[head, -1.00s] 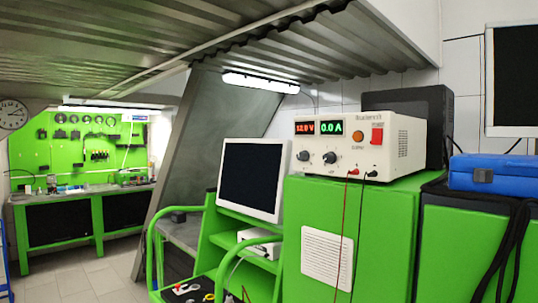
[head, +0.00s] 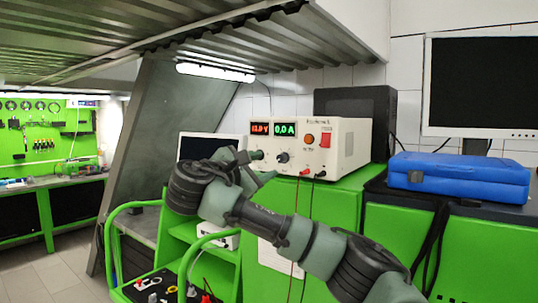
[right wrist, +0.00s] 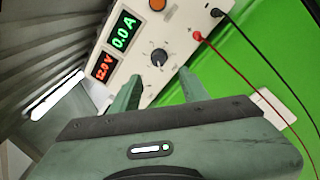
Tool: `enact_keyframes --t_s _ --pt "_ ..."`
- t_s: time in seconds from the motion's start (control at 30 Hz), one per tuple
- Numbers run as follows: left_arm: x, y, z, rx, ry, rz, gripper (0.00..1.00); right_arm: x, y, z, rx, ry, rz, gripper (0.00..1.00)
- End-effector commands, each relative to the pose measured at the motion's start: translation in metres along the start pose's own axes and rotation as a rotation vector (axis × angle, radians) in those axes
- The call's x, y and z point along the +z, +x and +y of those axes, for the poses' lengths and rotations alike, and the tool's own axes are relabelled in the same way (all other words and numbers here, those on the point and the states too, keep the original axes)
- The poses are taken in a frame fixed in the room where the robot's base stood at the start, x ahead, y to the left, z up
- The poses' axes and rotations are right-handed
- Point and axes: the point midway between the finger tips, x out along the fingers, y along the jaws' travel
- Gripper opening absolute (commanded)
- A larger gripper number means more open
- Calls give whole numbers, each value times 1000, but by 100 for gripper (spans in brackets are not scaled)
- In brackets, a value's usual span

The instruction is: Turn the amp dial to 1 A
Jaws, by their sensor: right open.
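The amp dial (head: 283,157) is a dark round knob with a pointer mark on the front of the cream power supply (head: 346,141), below the green display (head: 286,128). In the right wrist view the dial (right wrist: 158,57) shows unobstructed, just beyond the fingertips. The green display (right wrist: 123,31) reads 0.0 A; the red display (right wrist: 103,66) reads 12.0 V. My right gripper (head: 261,167) is open and empty in front of the panel, its fingers (right wrist: 160,78) apart and pointing at the dial. A finger seems to hide the voltage dial. My left gripper is out of view.
Red and black leads (head: 298,215) hang from the supply's terminals. A green cabinet (head: 345,215) carries the supply. A blue case (head: 459,177) and a monitor (head: 480,85) are at the right. An orange button (right wrist: 157,4) and red switch (head: 326,140) are on the panel.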

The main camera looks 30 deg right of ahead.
Motion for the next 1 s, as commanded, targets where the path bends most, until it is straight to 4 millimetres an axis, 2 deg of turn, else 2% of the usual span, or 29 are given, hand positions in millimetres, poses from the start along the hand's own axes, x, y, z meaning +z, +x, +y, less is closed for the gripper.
enact_keyframes --t_s 0.1,0.5,0.67,0.9,0.93,1.0 --pt "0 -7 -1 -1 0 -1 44 10 6 3 -5 -4 -15 45" --pt "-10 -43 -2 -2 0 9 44 11 66 3 -6 -3 -14 45" --pt "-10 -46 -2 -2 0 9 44 9 75 2 -4 0 -11 45" --pt "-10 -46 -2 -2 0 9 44 7 77 1 -3 0 -10 45" --pt "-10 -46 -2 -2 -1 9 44 7 77 1 -3 0 -11 42" --pt "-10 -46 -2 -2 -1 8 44 7 77 1 -3 0 -11 23"
